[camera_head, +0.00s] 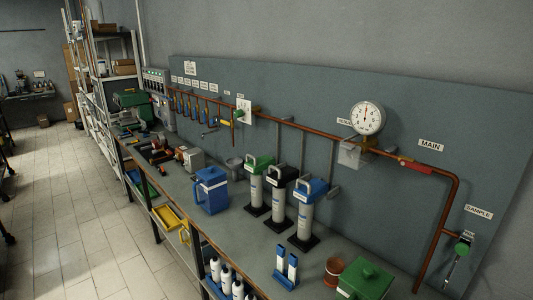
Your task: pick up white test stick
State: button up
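A small blue stand (285,281) sits on the bench toward the front. Two upright white sticks (292,267) stand in it side by side, the left one a little apart from the right. They are small in the picture, so I cannot tell whether they are test sticks. My gripper is not in view.
The long grey bench (245,240) holds three canisters with green, black and blue tops (305,222), a blue jug (211,190), a brown pot (333,271) and a green box (365,279). White bottles (225,277) stand at the front edge. Copper pipe (300,127) and a gauge (367,118) line the wall panel.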

aim_at(281, 251)
jog(key=z, duration=1.05)
jog(key=u, duration=1.25)
jog(key=i+j+u, duration=0.4)
jog(key=i+j, duration=0.25)
jog(key=i, duration=0.15)
